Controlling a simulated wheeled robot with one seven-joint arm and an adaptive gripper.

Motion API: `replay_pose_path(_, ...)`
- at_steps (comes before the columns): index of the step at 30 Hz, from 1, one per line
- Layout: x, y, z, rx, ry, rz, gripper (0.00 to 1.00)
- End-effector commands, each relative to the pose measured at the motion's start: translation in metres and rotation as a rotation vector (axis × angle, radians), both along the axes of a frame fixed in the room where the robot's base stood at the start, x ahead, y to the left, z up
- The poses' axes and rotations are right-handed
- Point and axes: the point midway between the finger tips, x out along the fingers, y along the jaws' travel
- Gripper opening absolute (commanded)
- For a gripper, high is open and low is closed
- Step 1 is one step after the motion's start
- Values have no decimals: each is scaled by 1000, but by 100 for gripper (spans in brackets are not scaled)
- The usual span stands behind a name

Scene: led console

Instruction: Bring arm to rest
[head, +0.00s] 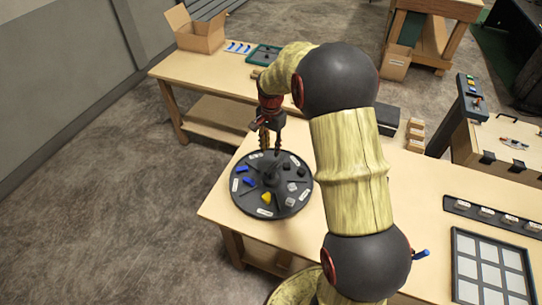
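My arm rises from the bottom of the head view and bends over to the left. My gripper (271,150) hangs from its end, pointing down over the back part of a round black divided tray (238,203) on the table. Its two fingers look apart, and I see nothing held between them. The tips are close above the tray's back edge in the picture; whether they touch anything is too small to tell. My arm links hide part of the table to the right of the tray.
The tray holds blue (248,181), yellow (266,197) and grey pieces. A cardboard box (200,35) and a green tray (264,56) are on the back table. A gridded panel (490,268) and a dark strip (490,215) lie at right. Free tabletop (222,205) shows left of the round tray.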

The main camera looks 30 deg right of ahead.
Motion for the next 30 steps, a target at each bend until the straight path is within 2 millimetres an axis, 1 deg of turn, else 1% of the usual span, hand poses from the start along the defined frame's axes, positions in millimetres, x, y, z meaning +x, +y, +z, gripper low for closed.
replay_pose_path(1,1,0,6,0,-2,0,30)
replay_pose_path(3,0,0,12,-1,-1,0,30)
replay_pose_path(7,0,0,17,0,0,0,30)
replay_pose_path(23,0,0,17,0,0,5,30)
replay_pose_path(26,0,0,17,0,0,42,30)
replay_pose_path(29,0,0,17,0,0,119,30)
replay_pose_path(30,-6,2,12,4,10,157,30)
